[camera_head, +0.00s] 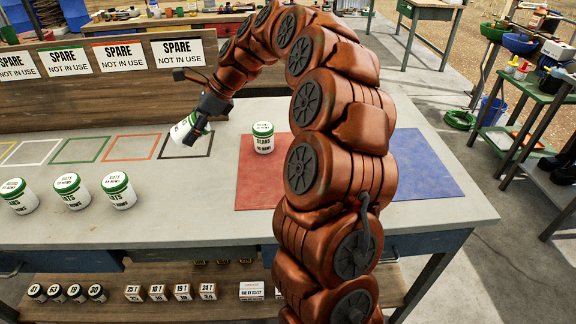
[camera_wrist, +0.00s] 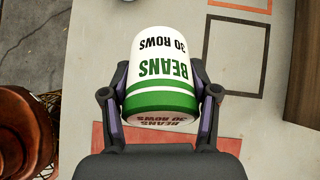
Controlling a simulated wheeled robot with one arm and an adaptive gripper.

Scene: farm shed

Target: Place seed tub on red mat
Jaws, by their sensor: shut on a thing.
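My gripper (camera_head: 193,118) is shut on a white seed tub (camera_head: 181,131) with a green lid, held tilted near the black outlined square. In the wrist view the held tub (camera_wrist: 160,72) sits between both fingers of the gripper (camera_wrist: 160,85) and reads BEANS, 30 ROWS. The red mat (camera_head: 250,190) lies to the right of the gripper in the head view; part of it shows in the wrist view (camera_wrist: 110,150). A similar white tub with a green lid (camera_head: 263,140) stands upright on the mat. My arm hides the mat's right side.
Three green-lidded tubs stand at left, including one (camera_head: 119,191) nearest the middle. A blue mat (camera_head: 425,165) lies right of my arm. Outlined squares, including a black one (camera_head: 200,153), line the bench (camera_head: 120,235). A wooden backboard (camera_head: 110,95) with SPARE signs stands behind.

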